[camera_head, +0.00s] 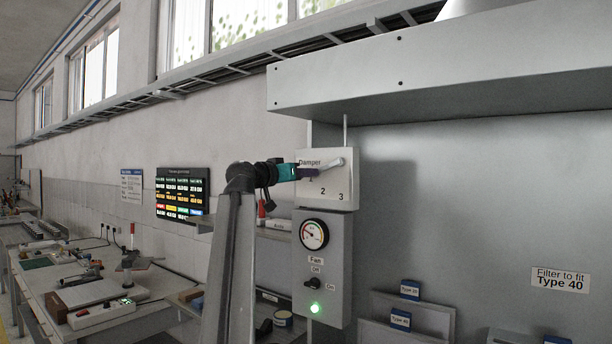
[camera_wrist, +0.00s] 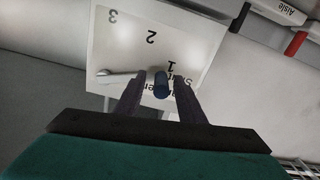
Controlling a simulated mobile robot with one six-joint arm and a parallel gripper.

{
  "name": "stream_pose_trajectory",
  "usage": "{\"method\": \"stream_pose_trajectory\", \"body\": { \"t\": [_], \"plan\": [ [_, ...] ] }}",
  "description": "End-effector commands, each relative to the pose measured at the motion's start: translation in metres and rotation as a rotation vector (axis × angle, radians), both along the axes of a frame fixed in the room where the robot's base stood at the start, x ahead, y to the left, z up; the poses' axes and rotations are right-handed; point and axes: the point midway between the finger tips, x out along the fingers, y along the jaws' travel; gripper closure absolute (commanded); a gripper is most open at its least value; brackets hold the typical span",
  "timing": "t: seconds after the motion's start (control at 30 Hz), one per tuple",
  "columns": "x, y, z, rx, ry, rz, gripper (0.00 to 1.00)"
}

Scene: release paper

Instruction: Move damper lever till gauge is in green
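The damper panel (camera_head: 326,192) is white, with a pale grey lever (camera_head: 336,163) near its top that points left from its pivot. In the wrist view the panel appears upside down, and the lever (camera_wrist: 125,76) ends in a dark blue knob (camera_wrist: 161,86) near the marks "Shut" and "1". My gripper (camera_head: 308,172) is at the lever's knob end. In the wrist view my gripper (camera_wrist: 160,82) is open, its two fingers either side of the knob with gaps showing. The round gauge (camera_head: 313,234) is below; its needle appears to point left, with small detail hard to read.
Below the gauge are the fan switch (camera_head: 312,285) and a lit green lamp (camera_head: 315,307). A large grey metal hood (camera_head: 430,72) overhangs on the right. A workbench (camera_head: 60,300) with tools stands at the left. A small shelf (camera_head: 275,232) is beside the control box.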

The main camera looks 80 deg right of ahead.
Motion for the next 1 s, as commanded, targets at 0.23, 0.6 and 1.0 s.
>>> {"method": "stream_pose_trajectory", "body": {
  "t": [0.23, 0.6, 1.0],
  "plan": [
    [0.004, 0.008, -0.001, -0.001, 0.0, 0.001, 0.64],
    [0.027, 0.054, -0.003, -0.002, 0.0, 0.002, 0.64],
    [0.055, 0.107, -0.002, 0.0, -0.001, 0.001, 0.64]
  ]
}}
